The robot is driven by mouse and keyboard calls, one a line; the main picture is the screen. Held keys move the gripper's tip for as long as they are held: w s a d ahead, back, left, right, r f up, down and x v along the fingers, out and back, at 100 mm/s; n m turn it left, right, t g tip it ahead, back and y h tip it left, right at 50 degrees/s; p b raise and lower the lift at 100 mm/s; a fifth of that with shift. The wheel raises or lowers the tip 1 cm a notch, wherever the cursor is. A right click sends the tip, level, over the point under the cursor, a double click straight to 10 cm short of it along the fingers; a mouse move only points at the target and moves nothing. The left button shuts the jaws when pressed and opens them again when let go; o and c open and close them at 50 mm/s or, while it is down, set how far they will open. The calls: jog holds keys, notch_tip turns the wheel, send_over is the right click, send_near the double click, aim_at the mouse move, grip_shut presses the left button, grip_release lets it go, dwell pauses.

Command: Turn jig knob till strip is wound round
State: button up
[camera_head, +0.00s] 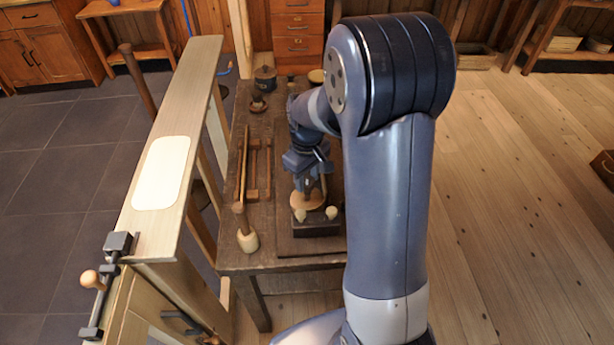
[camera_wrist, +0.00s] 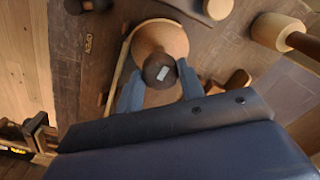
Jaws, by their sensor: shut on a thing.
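My gripper (camera_wrist: 160,84) is shut on the dark round knob (camera_wrist: 159,66), with one blue finger on each side of it. The knob sits at the centre of a round, light wooden former (camera_wrist: 162,38). In the head view my gripper (camera_head: 309,184) points down over the wooden former (camera_head: 307,201), which sits by a dark block (camera_head: 316,228) on the bench. The knob is hidden there.
A dark lidded pot (camera_head: 264,82) is at the back. A pale beam (camera_head: 190,90) with a clamp (camera_head: 117,245) runs along the left.

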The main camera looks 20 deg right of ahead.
jog(key=m, duration=0.6)
jog(key=shift+m, duration=0.3)
jog(key=m, duration=1.1)
jog(key=shift+m, duration=0.3)
jog(key=m, duration=0.5)
jog(key=shift+r+m, duration=0.1)
jog(key=shift+m, duration=0.2)
jog(key=o, duration=1)
notch_tip(320, 180, up, 11)
